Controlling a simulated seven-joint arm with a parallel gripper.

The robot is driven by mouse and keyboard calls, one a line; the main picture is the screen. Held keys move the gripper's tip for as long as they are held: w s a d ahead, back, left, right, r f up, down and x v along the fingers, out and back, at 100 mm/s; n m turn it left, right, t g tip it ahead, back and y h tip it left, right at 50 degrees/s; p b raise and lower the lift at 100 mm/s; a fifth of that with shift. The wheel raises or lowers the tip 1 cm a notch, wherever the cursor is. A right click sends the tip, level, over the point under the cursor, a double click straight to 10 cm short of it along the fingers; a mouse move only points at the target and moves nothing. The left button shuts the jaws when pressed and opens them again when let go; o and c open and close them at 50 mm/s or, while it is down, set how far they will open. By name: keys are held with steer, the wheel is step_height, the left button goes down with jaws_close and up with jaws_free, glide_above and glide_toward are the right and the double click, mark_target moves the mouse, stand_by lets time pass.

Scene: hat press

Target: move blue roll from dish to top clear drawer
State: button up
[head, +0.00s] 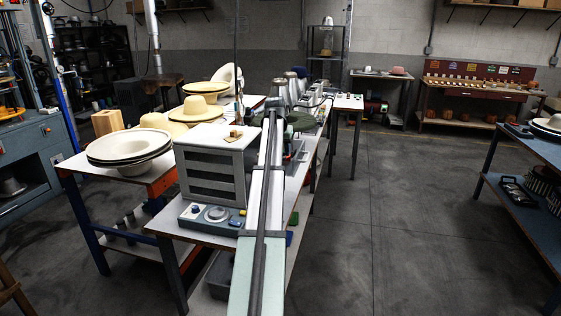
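A grey unit of stacked drawers (210,170) with dark, see-through-looking fronts stands near the front end of the long table. A small tan block (236,132) lies on its top. In front of the unit is a pale blue-grey tray-like base (188,222) with a round grey dish-like piece (213,214). Small blue pieces lie on this base, one at its right (237,222); I cannot tell whether one is the blue roll. My arm reaches forward past the unit's right side. I cannot make out my gripper's fingers.
A side table at left holds stacked white brims (128,147) and straw hats (196,108). A dark green round piece (302,121) lies farther along the long table. A blue-topped bench (530,150) stands at right. The floor between (400,220) is clear.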

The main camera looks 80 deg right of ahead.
steer(key=shift+f, duration=2.4)
steer(key=shift+f, duration=0.1)
steer(key=o, duration=1)
steer(key=shift+o, duration=0.2)
steer(key=v, duration=1.2)
